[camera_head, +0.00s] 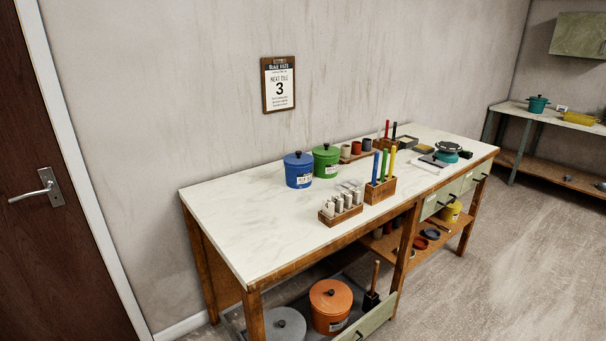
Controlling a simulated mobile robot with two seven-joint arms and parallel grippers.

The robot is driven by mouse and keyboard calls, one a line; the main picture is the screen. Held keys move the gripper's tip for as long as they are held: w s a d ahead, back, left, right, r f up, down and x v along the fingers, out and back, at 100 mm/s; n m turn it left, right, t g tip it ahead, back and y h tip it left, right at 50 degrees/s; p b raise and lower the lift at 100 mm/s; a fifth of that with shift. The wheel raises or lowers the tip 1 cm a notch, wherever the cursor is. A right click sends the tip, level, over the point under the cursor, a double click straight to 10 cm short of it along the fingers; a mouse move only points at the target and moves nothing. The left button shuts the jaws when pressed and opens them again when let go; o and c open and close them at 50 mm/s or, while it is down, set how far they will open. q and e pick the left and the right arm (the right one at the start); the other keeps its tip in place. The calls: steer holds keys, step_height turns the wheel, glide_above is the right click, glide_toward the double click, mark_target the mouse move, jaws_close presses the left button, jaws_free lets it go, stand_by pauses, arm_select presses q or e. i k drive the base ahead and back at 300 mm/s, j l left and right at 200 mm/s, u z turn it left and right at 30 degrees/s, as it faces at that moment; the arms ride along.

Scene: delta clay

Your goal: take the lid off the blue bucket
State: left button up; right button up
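The blue bucket (298,175) stands upright on the white worktop (232,222), towards its back edge by the wall. Its blue lid (298,157) with a dark knob sits on top of it. A white label shows on the bucket's front. A green lidded bucket (326,162) stands close beside it on the right. Neither of my grippers shows in the head view.
A wooden holder (341,216) with several pale blocks and a wooden rack (380,190) with coloured sticks stand in front and to the right. The worktop's left half is clear. Orange (330,304) and grey (285,325) lidded buckets are below.

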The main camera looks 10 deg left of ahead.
mark_target(298, 158)
steer(key=i+l, duration=0.4)
steer(key=i+l+u, duration=0.1)
steer(key=i+l, duration=0.25)
steer(key=l, duration=0.25)
steer(key=i+l, duration=0.4)
steer(key=l, duration=0.15)
steer(key=i+l, duration=0.35)
steer(key=l, duration=0.15)
steer(key=u, duration=0.05)
